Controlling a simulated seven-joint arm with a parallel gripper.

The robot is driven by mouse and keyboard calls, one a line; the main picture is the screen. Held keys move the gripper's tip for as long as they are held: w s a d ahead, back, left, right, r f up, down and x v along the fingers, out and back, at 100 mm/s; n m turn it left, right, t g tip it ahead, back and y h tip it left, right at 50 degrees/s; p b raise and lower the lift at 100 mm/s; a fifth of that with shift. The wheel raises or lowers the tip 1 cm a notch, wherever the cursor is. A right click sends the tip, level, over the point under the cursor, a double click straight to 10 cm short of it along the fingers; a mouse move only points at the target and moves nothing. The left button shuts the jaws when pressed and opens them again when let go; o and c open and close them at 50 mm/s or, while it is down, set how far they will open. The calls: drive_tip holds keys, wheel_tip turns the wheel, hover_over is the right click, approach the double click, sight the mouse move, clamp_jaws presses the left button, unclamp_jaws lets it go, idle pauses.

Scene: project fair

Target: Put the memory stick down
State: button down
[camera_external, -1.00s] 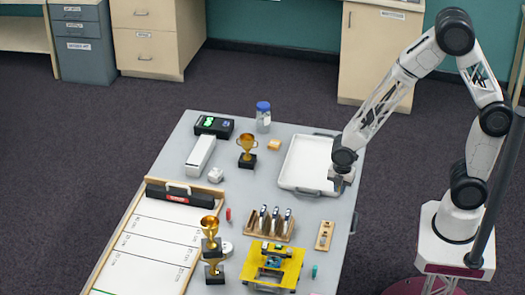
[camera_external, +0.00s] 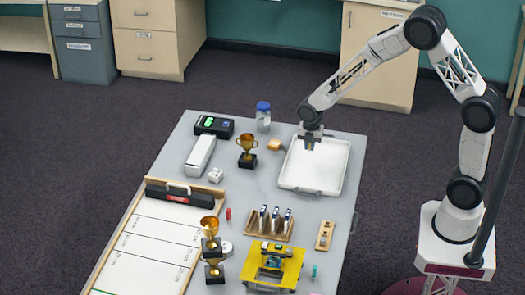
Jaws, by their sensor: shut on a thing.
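My gripper (camera_external: 310,143) is at the far end of the white tray (camera_external: 318,188), pointing down above the tray's back left part. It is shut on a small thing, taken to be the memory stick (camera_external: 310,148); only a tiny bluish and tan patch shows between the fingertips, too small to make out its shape. The held thing appears to be above the tray floor, but I cannot tell the height. The tray looks empty.
An orange block (camera_external: 274,145), a gold trophy (camera_external: 247,150) and a blue-lidded jar (camera_external: 263,115) stand left of my gripper. A wooden rack (camera_external: 258,234) with upright sticks, a small wooden block (camera_external: 324,236) and a yellow stand (camera_external: 285,268) are nearer. The tray floor is free.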

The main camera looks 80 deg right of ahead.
drive_tip(key=shift+w+d, duration=0.3)
drive_tip(key=shift+d, duration=0.5)
drive_tip(key=shift+w+d, duration=0.25)
drive_tip(key=shift+d, duration=0.5)
drive_tip(key=shift+w, duration=0.1)
hover_over(274, 143)
drive_tip(key=shift+f, duration=0.7)
drive_tip(key=shift+a, duration=0.1)
drive_tip(key=shift+f, duration=1.75)
drive_tip(key=shift+f, duration=0.1)
